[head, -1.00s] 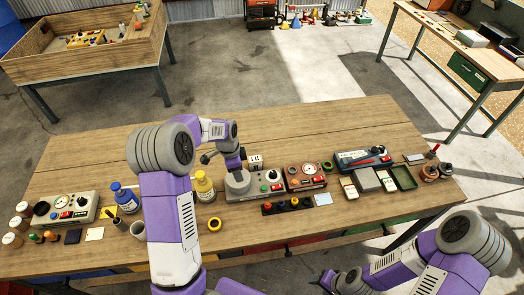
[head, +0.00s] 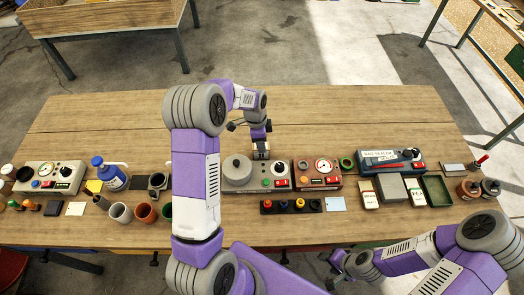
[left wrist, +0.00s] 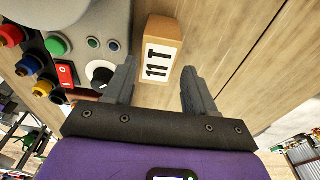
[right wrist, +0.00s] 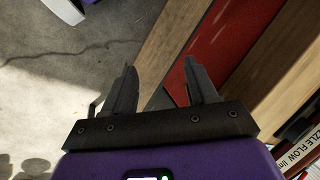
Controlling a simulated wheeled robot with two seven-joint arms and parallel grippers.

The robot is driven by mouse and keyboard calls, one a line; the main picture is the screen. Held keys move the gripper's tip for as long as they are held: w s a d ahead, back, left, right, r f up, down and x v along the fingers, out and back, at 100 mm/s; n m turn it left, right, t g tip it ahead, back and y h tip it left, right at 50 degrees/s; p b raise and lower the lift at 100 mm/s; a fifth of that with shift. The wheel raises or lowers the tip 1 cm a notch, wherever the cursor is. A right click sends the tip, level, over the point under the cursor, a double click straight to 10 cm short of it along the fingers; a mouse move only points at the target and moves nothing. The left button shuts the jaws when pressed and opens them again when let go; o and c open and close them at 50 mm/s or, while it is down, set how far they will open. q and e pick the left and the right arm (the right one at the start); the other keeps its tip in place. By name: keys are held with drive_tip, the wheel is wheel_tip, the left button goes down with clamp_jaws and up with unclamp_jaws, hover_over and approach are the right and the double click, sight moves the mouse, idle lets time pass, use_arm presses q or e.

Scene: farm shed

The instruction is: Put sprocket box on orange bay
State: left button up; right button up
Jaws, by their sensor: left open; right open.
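The sprocket box (left wrist: 163,45) is a small tan box with a white label reading 11T. In the left wrist view it stands just beyond the gap between the fingers of my left gripper (left wrist: 157,75), which is open. In the head view my left gripper (head: 260,147) is over the far side of the grey control box and mostly hides the sprocket box. My right gripper (right wrist: 160,78) is open and empty, low by the table's front edge. A black strip with coloured knobs (head: 290,206) lies in front of the control box; I cannot pick out the orange bay.
The grey control box (head: 238,175) and a red gauge box (head: 315,174) stand close to my left gripper. The bag sealer (head: 390,161) and a green tray (head: 436,191) are farther right. Bottles and cups crowd the left. The table's far half is clear.

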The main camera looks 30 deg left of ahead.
use_arm(q)
wheel_tip(320, 180, down, 6)
drive_tip(key=shift+s+d+r, duration=0.1)
drive_tip(key=shift+d+r, duration=0.05)
drive_tip(key=shift+r, duration=0.1)
drive_tip(key=c, duration=0.8)
drive_tip(key=shift+r, duration=0.1)
